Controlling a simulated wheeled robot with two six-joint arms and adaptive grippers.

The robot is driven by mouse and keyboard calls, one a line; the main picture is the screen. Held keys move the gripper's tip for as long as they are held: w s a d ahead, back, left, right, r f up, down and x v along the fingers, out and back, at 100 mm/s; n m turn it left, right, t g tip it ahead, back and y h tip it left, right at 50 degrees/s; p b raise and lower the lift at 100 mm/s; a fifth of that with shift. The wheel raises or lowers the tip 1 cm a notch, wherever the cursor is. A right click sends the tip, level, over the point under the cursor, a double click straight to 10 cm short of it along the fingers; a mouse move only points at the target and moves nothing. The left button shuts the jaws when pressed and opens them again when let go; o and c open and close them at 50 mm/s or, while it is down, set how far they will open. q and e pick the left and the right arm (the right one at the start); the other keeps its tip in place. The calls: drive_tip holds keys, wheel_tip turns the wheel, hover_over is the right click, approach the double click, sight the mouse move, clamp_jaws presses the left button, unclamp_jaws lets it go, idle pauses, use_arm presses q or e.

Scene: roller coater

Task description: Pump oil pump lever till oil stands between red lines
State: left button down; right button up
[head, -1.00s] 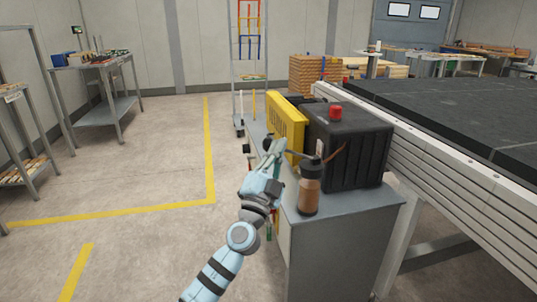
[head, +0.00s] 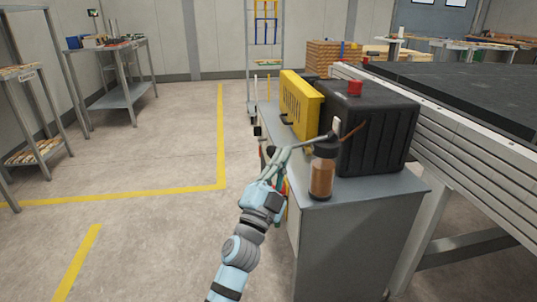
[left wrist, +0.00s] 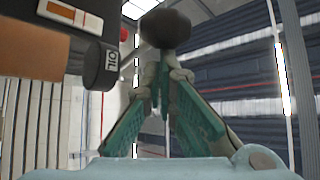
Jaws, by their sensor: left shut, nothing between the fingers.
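The oil bottle (head: 322,178), clear with brown oil and a dark cap, stands upright on the grey cabinet's near corner. The oil level against any red lines is too small to read. A thin grey lever (head: 308,143) runs above the bottle, its left part lower than its right end. My left gripper (head: 280,152) is shut and empty at the lever's left part. In the left wrist view a dark round knob (left wrist: 165,26) is just beyond my fingertips (left wrist: 160,62); contact is unclear. A dark cap marked OIL (left wrist: 110,66) is at the left. My right gripper is out of view.
A ribbed black box (head: 370,125) with a red button (head: 355,88) stands behind the bottle on the grey cabinet (head: 360,235). A yellow panel (head: 298,105) is to its left. A long conveyor (head: 470,95) fills the right.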

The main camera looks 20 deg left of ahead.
use_arm(q)
drive_tip(key=shift+w+f, duration=0.1)
drive_tip(key=shift+f, duration=0.35)
idle(0.3)
drive_tip(key=v, duration=1.2)
drive_tip(key=shift+r, duration=0.1)
idle(0.9)
